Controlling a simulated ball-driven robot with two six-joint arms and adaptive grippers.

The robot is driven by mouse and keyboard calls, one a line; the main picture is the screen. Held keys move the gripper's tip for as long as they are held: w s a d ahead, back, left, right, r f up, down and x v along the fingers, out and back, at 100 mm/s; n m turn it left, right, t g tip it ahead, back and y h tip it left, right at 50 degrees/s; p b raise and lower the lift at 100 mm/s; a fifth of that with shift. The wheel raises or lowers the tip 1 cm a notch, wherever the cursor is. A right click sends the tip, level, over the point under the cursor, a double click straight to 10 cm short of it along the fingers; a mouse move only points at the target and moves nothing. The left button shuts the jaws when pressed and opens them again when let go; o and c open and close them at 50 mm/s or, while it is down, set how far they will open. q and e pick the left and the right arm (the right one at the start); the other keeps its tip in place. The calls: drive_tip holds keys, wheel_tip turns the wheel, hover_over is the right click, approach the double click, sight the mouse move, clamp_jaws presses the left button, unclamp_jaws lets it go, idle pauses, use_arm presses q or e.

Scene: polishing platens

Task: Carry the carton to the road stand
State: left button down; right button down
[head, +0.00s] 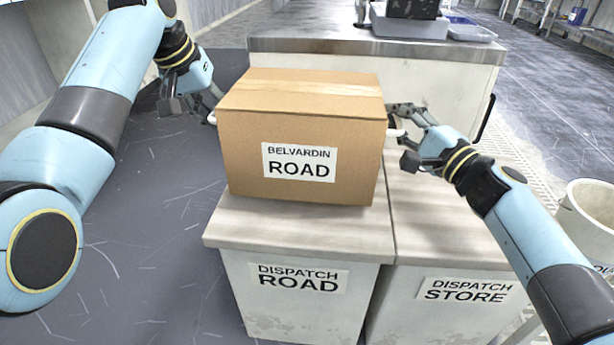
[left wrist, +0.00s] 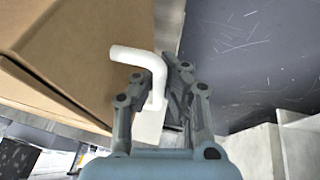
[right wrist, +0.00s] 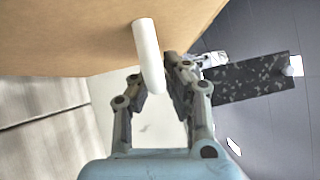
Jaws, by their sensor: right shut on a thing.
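The brown carton (head: 245,150), labelled BELVARDIN ROAD, is upright over the light top of the road stand (head: 225,228), labelled DISPATCH ROAD. I cannot tell whether it rests on the top or hangs just above. My right gripper (head: 396,124) is shut on the white handle (right wrist: 148,55) on the carton's right side. My left gripper (head: 204,105) is at the left side, its fingers around the other white handle (left wrist: 140,58). Whether those fingers press on it is unclear. The carton's far side is hidden.
The store stand (head: 450,235), labelled DISPATCH STORE, adjoins the road stand on the right. A metal-topped counter (head: 300,46) stands behind, with a grey tray (head: 408,25) on it. A pale bin (head: 590,215) is at the far right. Scratched dark floor (head: 150,230) lies open at left.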

use_arm(q)
drive_tip(key=shift+w+a, duration=0.1)
drive_tip(key=shift+a, duration=0.1)
use_arm(e)
drive_tip(key=shift+w+d+r, duration=0.1)
drive_tip(key=shift+d, duration=0.05)
